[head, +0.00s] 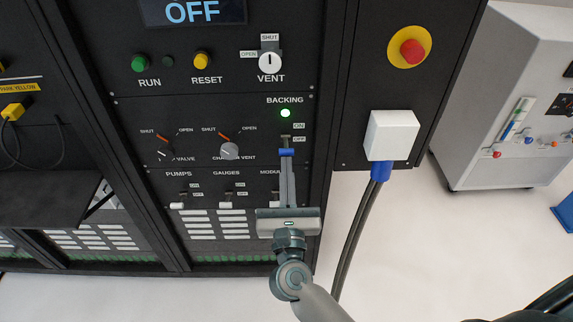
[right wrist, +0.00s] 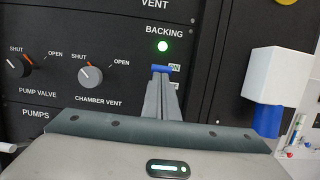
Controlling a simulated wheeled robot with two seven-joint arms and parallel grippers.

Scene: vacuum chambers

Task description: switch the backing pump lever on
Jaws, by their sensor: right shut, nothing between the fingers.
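The backing pump lever (head: 286,138) sits on the black rack panel under the BACKING label, beside small ON and OFF tags. The green lamp (head: 285,113) above it is lit; the lamp also glows in the right wrist view (right wrist: 163,46). My right gripper (head: 286,152) is shut and empty, its blue fingertips at or just below the lever in the head view. In the right wrist view the shut fingertips (right wrist: 161,69) cover the lever, so its position and any contact cannot be told. My left gripper is not in view.
The pump valve knob (head: 163,154) and chamber vent knob (head: 229,150) are left of the lever. A white box (head: 392,135) with a blue plug and dark cable is to the right, below a red emergency button (head: 412,52). The display (head: 193,12) reads OFF.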

